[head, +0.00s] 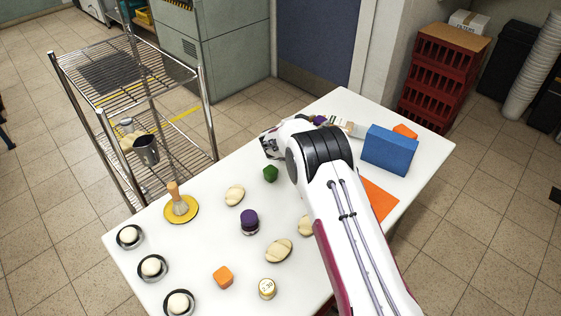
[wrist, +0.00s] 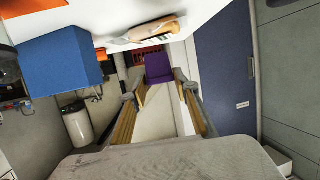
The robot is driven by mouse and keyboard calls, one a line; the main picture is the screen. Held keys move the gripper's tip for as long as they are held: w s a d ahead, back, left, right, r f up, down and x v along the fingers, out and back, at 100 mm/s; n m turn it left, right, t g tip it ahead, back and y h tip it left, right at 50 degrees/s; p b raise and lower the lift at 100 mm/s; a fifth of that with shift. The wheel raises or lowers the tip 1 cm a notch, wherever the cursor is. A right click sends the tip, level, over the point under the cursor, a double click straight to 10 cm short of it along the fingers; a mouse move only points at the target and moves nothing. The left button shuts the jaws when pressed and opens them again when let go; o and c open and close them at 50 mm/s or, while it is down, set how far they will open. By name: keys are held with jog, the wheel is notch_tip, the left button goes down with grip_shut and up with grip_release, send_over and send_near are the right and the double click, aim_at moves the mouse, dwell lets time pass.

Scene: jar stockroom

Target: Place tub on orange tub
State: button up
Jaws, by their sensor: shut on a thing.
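My gripper (wrist: 160,88) shows in the wrist view with its two fingers on either side of a purple tub (wrist: 158,68), shut on it. In the head view a bit of purple, likely the same tub (head: 320,120), shows beyond my arm, near the table's far edge. A small orange block-like thing, perhaps the orange tub (head: 223,277), sits on the table at the front. Another orange thing (head: 404,131) is partly hidden behind the blue box.
The blue box (head: 390,150) and a brown-and-white packet (head: 345,127) stand near my gripper. A purple-topped jar (head: 249,221), a green block (head: 270,174), pale oval pieces (head: 279,251) and a lidded jar (head: 267,288) dot the white table (head: 200,245).

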jog(key=shift+a, duration=0.1)
jog(key=s+a, duration=0.9)
jog(key=a, duration=0.5)
notch_tip(320, 180, up, 5)
send_over(224, 278)
jog(key=s+a, duration=0.1)
jog(key=a, duration=0.1)
jog(key=shift+d+f, duration=0.15)
notch_tip(224, 278, down, 6)
jog(key=shift+f, duration=0.15)
jog(key=shift+f, duration=0.1)
jog(key=shift+f, duration=1.75)
